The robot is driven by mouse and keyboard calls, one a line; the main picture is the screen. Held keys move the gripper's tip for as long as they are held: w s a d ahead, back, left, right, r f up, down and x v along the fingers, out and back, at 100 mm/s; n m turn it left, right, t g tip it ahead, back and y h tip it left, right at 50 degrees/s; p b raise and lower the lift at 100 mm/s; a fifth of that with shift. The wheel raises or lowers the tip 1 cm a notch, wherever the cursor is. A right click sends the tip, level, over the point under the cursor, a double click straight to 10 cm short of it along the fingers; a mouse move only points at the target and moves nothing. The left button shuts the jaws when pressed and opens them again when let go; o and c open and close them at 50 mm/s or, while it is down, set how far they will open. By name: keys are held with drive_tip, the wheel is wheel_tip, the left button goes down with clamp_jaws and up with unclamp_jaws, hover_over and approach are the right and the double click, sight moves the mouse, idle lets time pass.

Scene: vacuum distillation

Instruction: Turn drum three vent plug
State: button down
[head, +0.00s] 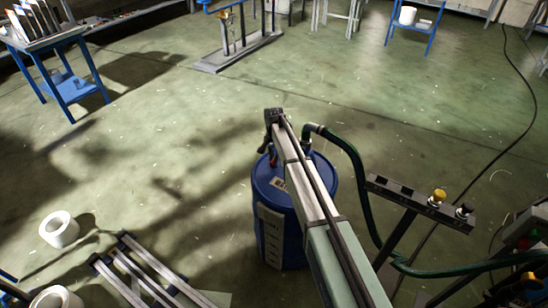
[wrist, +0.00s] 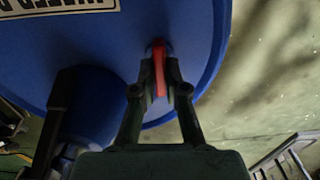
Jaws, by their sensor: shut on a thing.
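A blue drum (head: 268,196) stands on the floor in the middle of the head view, partly hidden behind my arm. In the wrist view its blue top (wrist: 100,45) fills the upper left. A red vent plug (wrist: 159,70) stands near the rim of that top. My gripper (wrist: 160,88) is shut on the red plug, one finger on each side of it. In the head view my gripper (head: 269,150) is small and dark over the drum's far left edge, and the plug is hard to make out there. No number on the drum is readable.
A green hose (head: 357,170) joins the drum top at the right. A pallet-like frame (head: 140,270) and white rolls (head: 59,229) lie at lower left.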

drive_tip(key=shift+m, duration=0.3)
drive_tip(key=c, duration=1.2)
unclamp_jaws()
wheel_tip(320, 180, up, 12)
drive_tip(key=shift+s+f, duration=0.1)
